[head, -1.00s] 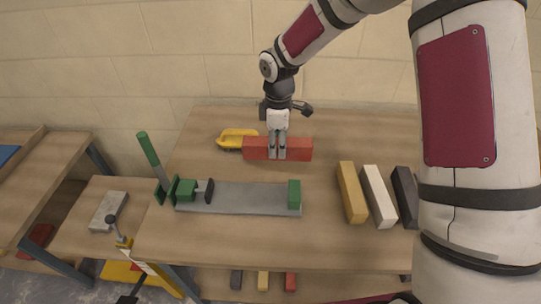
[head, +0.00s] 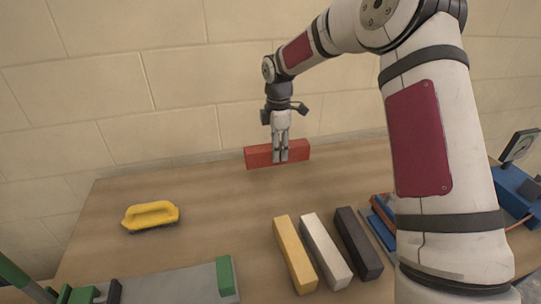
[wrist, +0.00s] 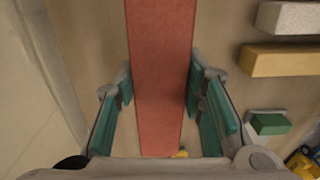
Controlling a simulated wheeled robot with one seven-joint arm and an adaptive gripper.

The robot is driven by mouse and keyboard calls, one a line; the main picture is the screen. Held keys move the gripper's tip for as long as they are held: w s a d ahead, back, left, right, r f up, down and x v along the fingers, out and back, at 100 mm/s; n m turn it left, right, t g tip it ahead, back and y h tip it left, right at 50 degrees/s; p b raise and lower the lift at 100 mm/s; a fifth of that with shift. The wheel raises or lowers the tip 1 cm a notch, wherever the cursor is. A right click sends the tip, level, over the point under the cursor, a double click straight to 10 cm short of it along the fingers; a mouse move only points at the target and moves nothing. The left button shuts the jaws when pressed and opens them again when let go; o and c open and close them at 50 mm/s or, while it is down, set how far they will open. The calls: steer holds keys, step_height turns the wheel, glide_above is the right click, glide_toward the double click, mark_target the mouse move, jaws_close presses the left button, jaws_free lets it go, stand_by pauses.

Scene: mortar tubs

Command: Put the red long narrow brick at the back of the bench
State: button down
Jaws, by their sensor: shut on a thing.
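The red long narrow brick (head: 259,156) is at the back edge of the bench in the head view, close to the wall and lying roughly along it. My gripper (head: 281,155) points down over its middle and is shut on it, a finger on each broad side. In the wrist view, the red brick (wrist: 161,60) runs between the two green-padded fingers of my gripper (wrist: 163,105). I cannot tell whether the brick's underside touches the bench (head: 215,200) or hangs slightly above it.
A yellow-handled tool (head: 151,215) lies to the left. Yellow (head: 295,254), white (head: 326,250) and dark (head: 358,243) bricks lie in a row nearer me. A grey plate with green blocks (head: 175,283) is at the front left. The block wall (head: 170,90) stands behind.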

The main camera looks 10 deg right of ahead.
steer(key=shift+w+d, duration=0.15)
steer(key=shift+f, duration=0.65)
steer(key=shift+f+b, duration=1.8)
steer(key=shift+f, duration=3)
steer(key=shift+f, duration=0.45)
steer(key=c, duration=1)
jaws_free()
steer(key=shift+o, duration=0.2)
